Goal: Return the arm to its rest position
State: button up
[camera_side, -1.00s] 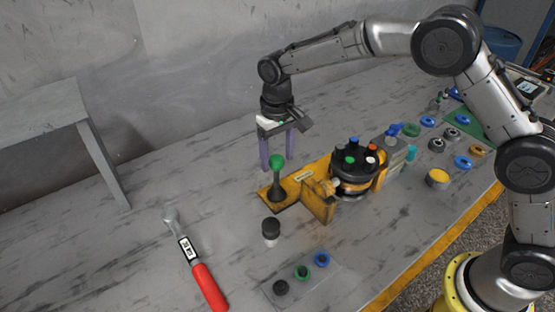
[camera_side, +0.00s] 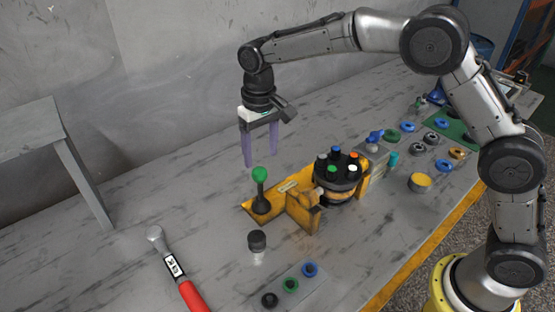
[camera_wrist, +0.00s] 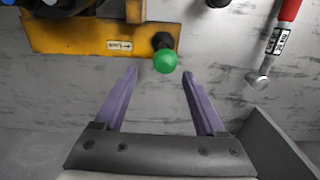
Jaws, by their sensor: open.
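My gripper (camera_side: 260,163) hangs over the table behind the yellow fixture, with its two purple fingers apart and nothing between them. In the wrist view my gripper (camera_wrist: 159,78) also shows spread, empty fingers. A green-topped black lever (camera_side: 260,182) stands upright at the left end of the yellow fixture (camera_side: 298,213). In the wrist view the green knob (camera_wrist: 165,62) appears between and beyond the fingertips, apart from them. The black round motor body (camera_side: 338,180), topped with several coloured plugs, sits on the right part of the fixture.
A red-handled tool (camera_side: 180,280) lies at the front left. A black-capped cylinder (camera_side: 257,243) stands before the fixture, near a plate with three rings (camera_side: 291,285). Several rings and parts lie at the right, including a yellow-topped one (camera_side: 420,182). A grey bench (camera_side: 35,135) stands at the left.

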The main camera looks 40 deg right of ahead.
notch_tip(320, 180, up, 8)
jog(key=d+f+t, duration=0.1)
jog(key=d, duration=0.2)
jog(key=s+d+r+m+t, duration=0.1)
jog(key=s+d+r+t, duration=0.1)
jog(key=s+d+r, duration=0.35)
jog(key=s+d+r+t, duration=0.1)
jog(key=s+d+r, duration=0.2)
jog(key=s+r, duration=0.45)
jog(key=s+d+f, duration=0.1)
jog(key=s+f, duration=0.2)
jog(key=s, duration=0.3)
jog(key=s+d+f+t, duration=0.1)
jog(key=s+f, duration=0.3)
jog(key=s, duration=0.3)
jog(key=s+d+f+n, duration=0.1)
jog(key=s+f, duration=0.2)
jog(key=s, duration=0.3)
jog(key=shift+s+d+f, duration=0.25)
jog(key=shift+f, duration=0.15)
